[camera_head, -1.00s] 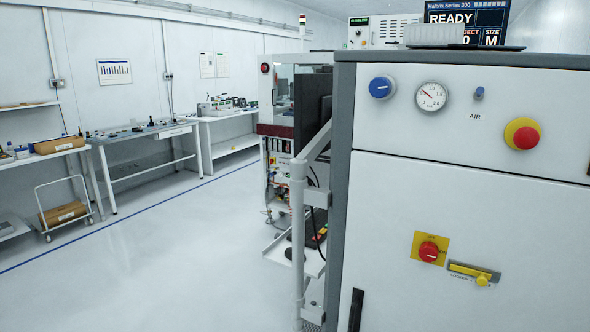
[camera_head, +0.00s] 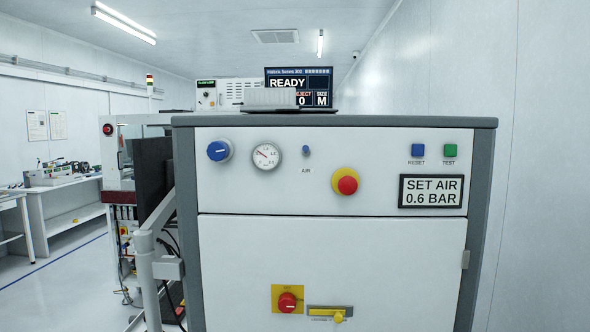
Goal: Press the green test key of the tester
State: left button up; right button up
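A blue knob (camera_head: 219,150), a round gauge (camera_head: 267,156) and a small AIR switch (camera_head: 306,150) are on the left of the panel. A screen (camera_head: 287,82) on top reads READY. Neither gripper is in view.
A red emergency button (camera_head: 347,185) on a yellow base is mid-panel. A red switch (camera_head: 287,301) and a yellow handle (camera_head: 331,312) are lower. A grey post (camera_head: 147,270) stands at the tester's left. A wall is close on the right. Floor is free at left.

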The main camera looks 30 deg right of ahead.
aim_at(450, 150)
jog(key=z, duration=1.8)
